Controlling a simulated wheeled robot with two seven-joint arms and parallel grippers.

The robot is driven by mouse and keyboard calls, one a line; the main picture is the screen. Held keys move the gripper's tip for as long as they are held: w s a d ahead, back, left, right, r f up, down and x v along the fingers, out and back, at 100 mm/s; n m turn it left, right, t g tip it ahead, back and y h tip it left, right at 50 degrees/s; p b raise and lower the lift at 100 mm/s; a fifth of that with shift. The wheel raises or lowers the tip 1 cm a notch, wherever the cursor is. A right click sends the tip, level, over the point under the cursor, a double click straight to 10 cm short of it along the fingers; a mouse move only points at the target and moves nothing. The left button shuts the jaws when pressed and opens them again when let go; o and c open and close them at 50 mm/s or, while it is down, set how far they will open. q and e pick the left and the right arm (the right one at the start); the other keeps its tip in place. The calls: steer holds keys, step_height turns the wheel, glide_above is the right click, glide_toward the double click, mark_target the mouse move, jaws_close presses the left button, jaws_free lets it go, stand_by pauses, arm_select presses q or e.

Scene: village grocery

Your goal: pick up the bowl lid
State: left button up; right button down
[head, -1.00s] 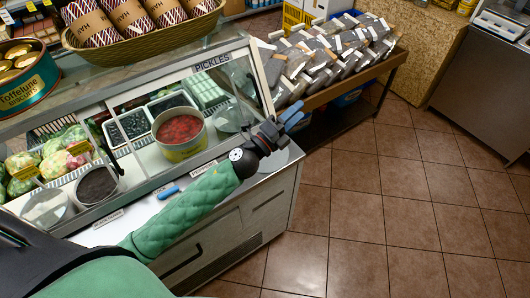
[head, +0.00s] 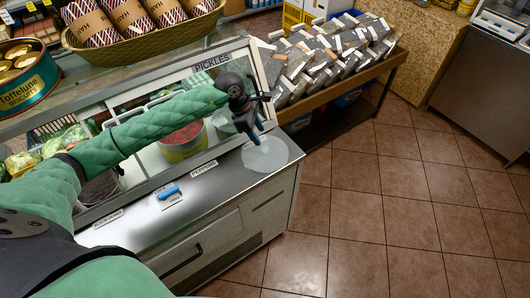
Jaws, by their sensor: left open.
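A clear round bowl lid (head: 274,158) lies flat on the steel counter ledge at its right end, below the pickles case. My left gripper (head: 256,139) points down over the far left part of the lid, with its blue fingers open. The fingers overlap the lid in the picture; I cannot tell whether they touch it. A knob on the lid is not clearly seen. My right gripper is out of view.
A blue-handled item (head: 169,192) lies on the ledge to the left, by small label cards. A pot of red food (head: 183,150) stands behind the case opening, partly hidden by my arm. A rack of packets (head: 325,60) stands at the back right. The tiled floor on the right is clear.

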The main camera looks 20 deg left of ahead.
mark_target(265, 148)
arm_select(q)
steer(key=shift+w+a+f, duration=0.1)
steer(key=shift+f, duration=0.5)
steer(key=shift+x, duration=1.25)
steer(key=x, duration=0.4)
steer(key=shift+a+f, duration=0.1)
steer(key=shift+a, duration=0.1)
steer(key=shift+c, duration=0.7)
steer(key=c, duration=0.7)
steer(key=shift+c, duration=1.2)
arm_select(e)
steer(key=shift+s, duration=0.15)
